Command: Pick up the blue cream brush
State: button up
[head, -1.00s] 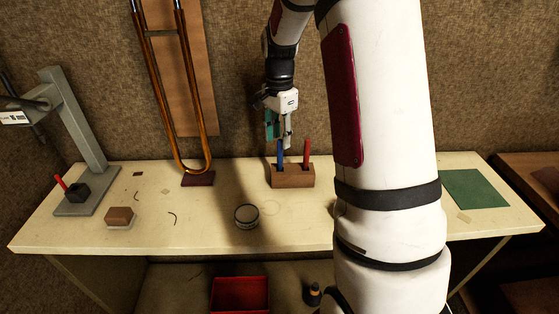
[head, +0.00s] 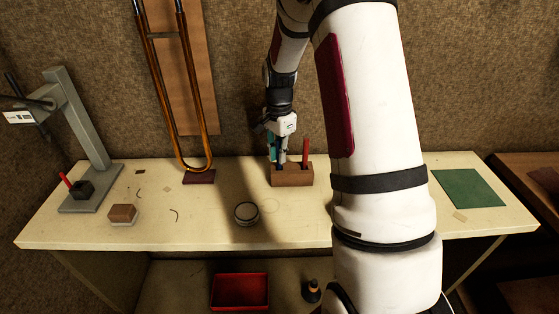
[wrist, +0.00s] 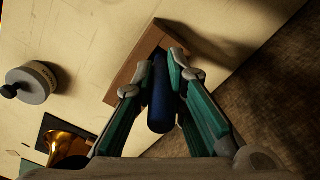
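The blue cream brush (wrist: 160,97) stands in the left slot of a wooden block (head: 292,177) on the bench. In the wrist view the dark blue handle lies between the two teal fingers of my gripper (wrist: 152,76). The fingers are open around it; the right finger is close to the handle or touching it, and a gap shows on the left. In the head view my gripper (head: 279,157) points down over the block's left slot and hides most of the brush.
A red brush (head: 305,151) stands in the block's right slot, close to my gripper. A round tin (head: 246,213) sits in front. The brass slide (head: 201,130) rises to the left on a dark base. A red tray (head: 240,291) is below.

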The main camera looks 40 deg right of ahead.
grip_shut()
notch_tip(320, 180, up, 10)
jog(key=shift+r+b, duration=0.1)
jog(key=shift+b, duration=0.55)
jog(key=shift+a, duration=0.1)
dwell(1.8)
